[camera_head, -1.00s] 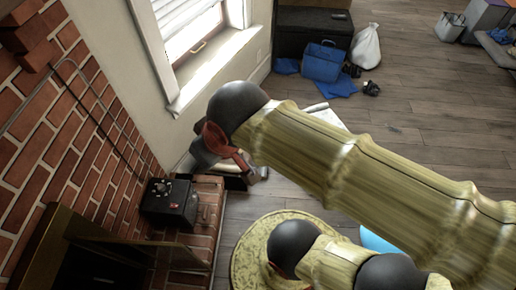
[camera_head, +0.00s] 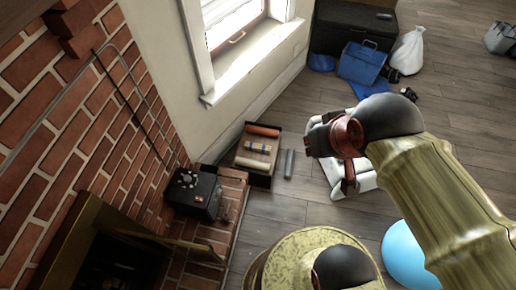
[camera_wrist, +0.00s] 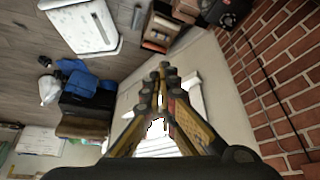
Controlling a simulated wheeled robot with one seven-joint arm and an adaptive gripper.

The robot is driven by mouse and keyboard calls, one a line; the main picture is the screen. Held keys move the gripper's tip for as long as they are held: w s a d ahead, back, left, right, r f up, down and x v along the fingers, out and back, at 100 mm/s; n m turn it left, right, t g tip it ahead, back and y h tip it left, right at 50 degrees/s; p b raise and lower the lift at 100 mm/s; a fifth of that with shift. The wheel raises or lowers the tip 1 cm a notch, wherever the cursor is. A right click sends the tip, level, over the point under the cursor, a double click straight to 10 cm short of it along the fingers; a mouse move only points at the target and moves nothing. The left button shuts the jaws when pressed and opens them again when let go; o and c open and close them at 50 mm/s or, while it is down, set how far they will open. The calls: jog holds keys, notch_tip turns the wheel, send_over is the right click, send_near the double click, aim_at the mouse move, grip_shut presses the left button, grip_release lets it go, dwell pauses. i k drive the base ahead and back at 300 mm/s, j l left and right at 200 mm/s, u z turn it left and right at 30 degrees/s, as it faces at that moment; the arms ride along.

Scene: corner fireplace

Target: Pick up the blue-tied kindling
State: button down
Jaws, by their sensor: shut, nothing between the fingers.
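The blue-tied kindling (camera_head: 257,147) is a pale bundle with a blue band. It lies in a dark open box (camera_head: 262,181) on the floor beside the hearth, between a reddish-orange roll (camera_head: 262,131) and a tan roll (camera_head: 252,163). My gripper (camera_head: 312,140) is to the right of the box, apart from it and empty. In the wrist view my gripper (camera_wrist: 163,70) has its fingertips together. The box (camera_wrist: 158,28) shows at the top of that view, too small to tell the bundles apart.
A black device (camera_head: 195,194) sits on the brick hearth left of the box. A grey cylinder (camera_head: 289,163) stands right of the box. A round yellowish top (camera_head: 290,252) and blue ball (camera_head: 407,255) are in front.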

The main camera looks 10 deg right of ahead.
aim_at(253, 146)
jog(key=i+l, duration=0.15)
jog(key=i, duration=0.25)
jog(key=i+l+u, duration=0.1)
jog(key=i, duration=0.3)
jog(key=i+l, duration=0.3)
jog(key=u, duration=0.4)
jog(key=i+u, duration=0.1)
jog(key=u, duration=0.65)
jog(key=l+u, duration=0.1)
jog(key=u, duration=0.3)
jog(key=i+l, duration=0.05)
